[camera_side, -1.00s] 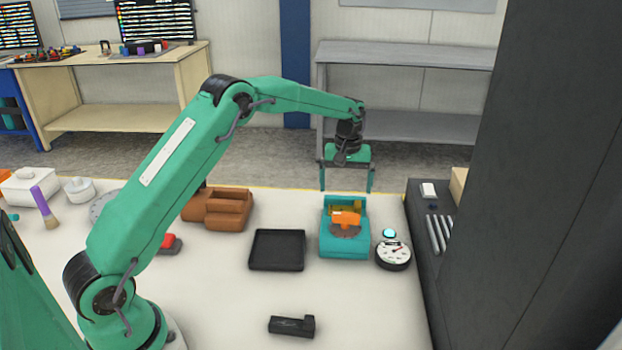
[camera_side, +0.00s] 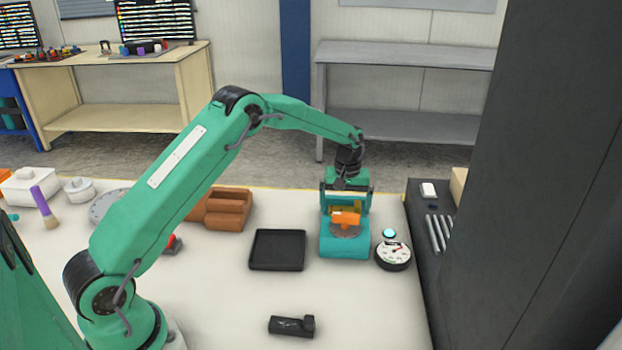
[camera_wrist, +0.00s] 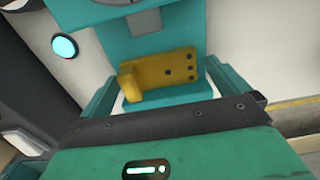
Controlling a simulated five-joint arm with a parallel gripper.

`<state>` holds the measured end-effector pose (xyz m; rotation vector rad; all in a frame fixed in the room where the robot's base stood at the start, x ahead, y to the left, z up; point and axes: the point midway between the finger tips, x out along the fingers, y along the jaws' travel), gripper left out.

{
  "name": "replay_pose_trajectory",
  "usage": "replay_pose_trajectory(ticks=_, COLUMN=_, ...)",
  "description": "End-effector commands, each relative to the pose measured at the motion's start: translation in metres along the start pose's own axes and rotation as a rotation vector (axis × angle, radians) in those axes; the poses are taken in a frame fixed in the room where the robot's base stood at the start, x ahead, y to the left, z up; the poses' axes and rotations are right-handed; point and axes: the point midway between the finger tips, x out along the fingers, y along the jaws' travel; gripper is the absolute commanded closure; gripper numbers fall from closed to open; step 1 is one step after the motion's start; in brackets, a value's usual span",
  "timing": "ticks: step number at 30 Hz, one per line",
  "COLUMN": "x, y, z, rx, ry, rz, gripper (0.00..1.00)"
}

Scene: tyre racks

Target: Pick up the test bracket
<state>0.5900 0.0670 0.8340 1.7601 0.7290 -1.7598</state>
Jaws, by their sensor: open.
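The test bracket appears to be the yellow, L-shaped part with several dark holes (camera_wrist: 165,76). It sits at the back of a teal fixture (camera_side: 344,246). In the side view only a bit of its yellow (camera_side: 335,209) shows behind an orange part (camera_side: 346,218). My gripper (camera_side: 346,207) is low over the back of the fixture, pointing down, with its teal fingers wide apart. In the wrist view the fingers (camera_wrist: 160,88) stand to the left and right of the bracket, with gaps on both sides. Nothing is held.
A round dial gauge (camera_side: 393,255) and a glowing cyan button (camera_side: 389,233) stand right of the fixture. An empty black tray (camera_side: 277,250) lies to its left, with a brown block (camera_side: 228,209) behind. A small black part (camera_side: 291,326) lies in front. A dark cabinet (camera_side: 540,180) rises on the right.

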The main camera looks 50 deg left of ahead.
Motion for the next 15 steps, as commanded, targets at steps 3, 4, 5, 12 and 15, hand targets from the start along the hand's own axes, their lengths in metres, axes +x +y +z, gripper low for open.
replay_pose_trajectory(ticks=3, x=0.0009, y=0.0000, z=0.0000, rx=0.000, ry=0.000, rz=0.000, gripper=0.00)
replay_pose_trajectory(ticks=4, x=0.0008, y=0.0000, z=0.0000, rx=0.000, ry=0.000, rz=0.000, gripper=0.00)
replay_pose_trajectory(ticks=5, x=0.0008, y=0.0000, z=0.0000, rx=0.000, ry=0.000, rz=0.000, gripper=0.00)
replay_pose_trajectory(ticks=12, x=0.0005, y=-0.0001, z=0.0000, rx=0.000, ry=0.000, rz=0.000, gripper=0.00)
replay_pose_trajectory(ticks=15, x=0.0004, y=-0.0001, z=0.0000, rx=0.000, ry=0.000, rz=0.000, gripper=0.04)
